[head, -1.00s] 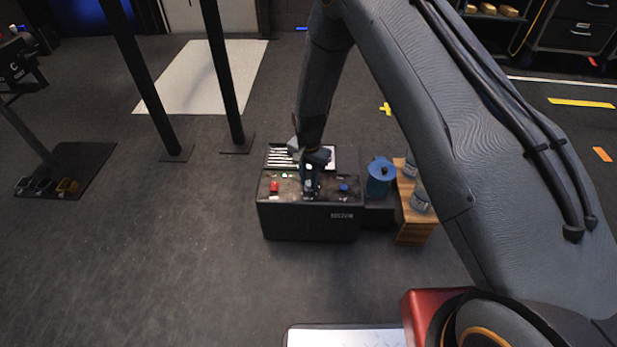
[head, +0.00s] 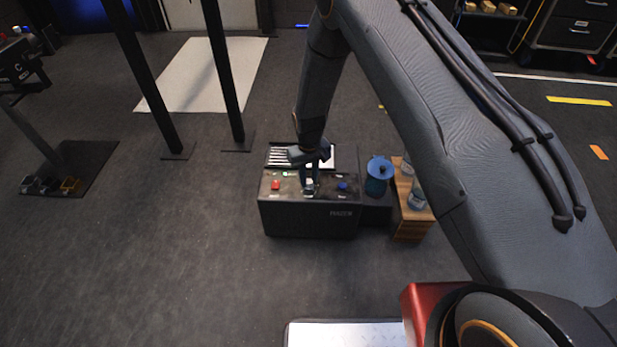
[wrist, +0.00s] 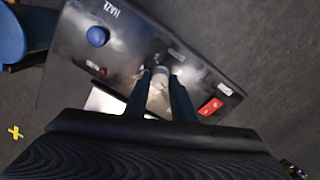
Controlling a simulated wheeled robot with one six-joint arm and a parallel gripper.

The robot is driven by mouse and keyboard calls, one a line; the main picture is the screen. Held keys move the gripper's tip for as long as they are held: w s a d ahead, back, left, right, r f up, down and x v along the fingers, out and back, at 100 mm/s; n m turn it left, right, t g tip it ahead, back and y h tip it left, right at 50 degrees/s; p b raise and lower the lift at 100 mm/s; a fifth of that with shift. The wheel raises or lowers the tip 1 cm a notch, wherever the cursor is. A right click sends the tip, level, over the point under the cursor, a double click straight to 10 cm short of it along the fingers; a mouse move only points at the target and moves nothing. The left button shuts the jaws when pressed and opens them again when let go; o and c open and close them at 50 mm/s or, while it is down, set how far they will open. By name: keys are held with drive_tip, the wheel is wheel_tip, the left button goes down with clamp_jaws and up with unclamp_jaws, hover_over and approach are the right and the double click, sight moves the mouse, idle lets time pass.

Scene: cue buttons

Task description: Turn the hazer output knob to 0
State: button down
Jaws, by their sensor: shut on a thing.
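The hazer (head: 308,223) is a dark box on the floor, in the middle of the head view. Its top panel (wrist: 125,62) shows from close above in the wrist view. My gripper (wrist: 160,82) points down at the panel and is shut on the output knob (wrist: 158,97), a pale grey round piece between the two fingers. In the head view my gripper (head: 309,187) stands at the panel's front middle and mostly hides the knob. The knob's pointer and scale cannot be read.
A blue button (wrist: 97,36) and a red switch (wrist: 210,106) flank the knob. A small red light (wrist: 102,71) is nearby. A blue-lidded container (head: 378,176) and a wooden crate (head: 408,229) stand right of the hazer.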

sight(309, 181)
drive_tip(key=n, duration=0.6)
drive_tip(key=shift+n, duration=0.3)
drive_tip(key=n, duration=0.6)
drive_tip(key=shift+p, duration=0.35)
drive_tip(key=c, duration=1.5)
unclamp_jaws()
drive_tip(key=shift+r+p, duration=0.7)
drive_tip(key=shift+r, duration=3.2)
